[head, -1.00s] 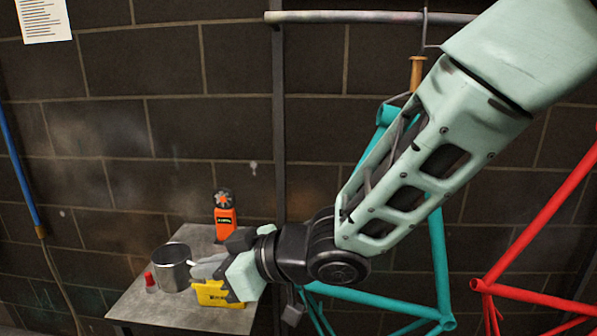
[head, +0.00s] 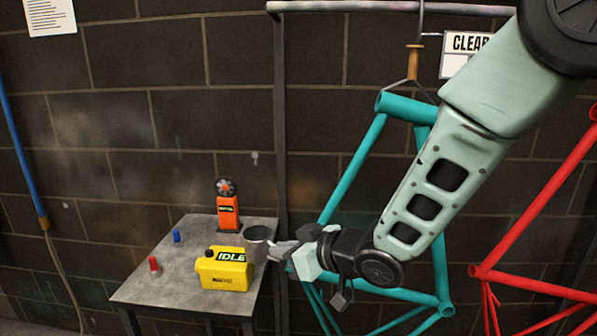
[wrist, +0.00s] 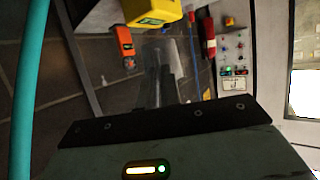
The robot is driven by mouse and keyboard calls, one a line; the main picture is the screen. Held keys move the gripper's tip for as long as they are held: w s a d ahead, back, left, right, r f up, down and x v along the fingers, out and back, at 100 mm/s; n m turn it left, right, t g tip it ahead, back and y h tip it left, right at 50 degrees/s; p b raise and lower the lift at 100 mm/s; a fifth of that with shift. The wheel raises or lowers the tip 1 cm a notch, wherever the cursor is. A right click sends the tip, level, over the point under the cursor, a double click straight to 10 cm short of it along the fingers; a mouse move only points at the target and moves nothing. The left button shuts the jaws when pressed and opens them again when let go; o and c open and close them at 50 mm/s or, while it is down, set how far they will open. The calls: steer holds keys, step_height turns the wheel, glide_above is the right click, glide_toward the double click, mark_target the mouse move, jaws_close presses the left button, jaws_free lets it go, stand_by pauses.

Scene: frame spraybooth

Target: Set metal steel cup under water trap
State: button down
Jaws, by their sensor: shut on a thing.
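The metal steel cup (head: 257,244) is a small grey cup, upright at the right edge of the small table in the head view. My gripper (head: 273,250) is shut on it from the right and holds it up beside the yellow box. In the wrist view my gripper's fingers (wrist: 161,85) point up the picture, and the cup's outline is hard to tell from the grey behind it. I cannot make out a water trap for certain. A blue pipe with a brass-coloured end (head: 42,222) hangs on the wall at the left.
The small grey table (head: 160,285) bears a yellow box (head: 224,272) marked IDLE, an orange device (head: 228,212), a red item (head: 153,264) and a blue item (head: 176,236). A teal frame (head: 350,180) and a red frame (head: 540,208) hang at the right. A dark post (head: 281,120) stands behind.

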steer(key=w+d+f+m+t+h+b, duration=0.25)
steer(key=d+f+h, duration=0.2)
steer(key=d, duration=0.75)
steer(key=w+d+f+m+t+h+b, duration=0.1)
steer(key=w+d+f+m+h, duration=0.3)
steer(key=d, duration=0.7)
steer(key=w+d+f+m+t+h+b, duration=0.25)
steer(key=d+f+m, duration=0.2)
steer(key=d, duration=0.75)
steer(key=s+f, duration=0.3)
steer(key=f, duration=0.4)
steer(key=s+f, duration=0.3)
steer(key=f, duration=0.3)
steer(key=v, duration=0.5)
steer(key=shift+s+d+f, duration=0.1)
steer(key=shift+f, duration=0.2)
steer(key=shift+d, duration=0.1)
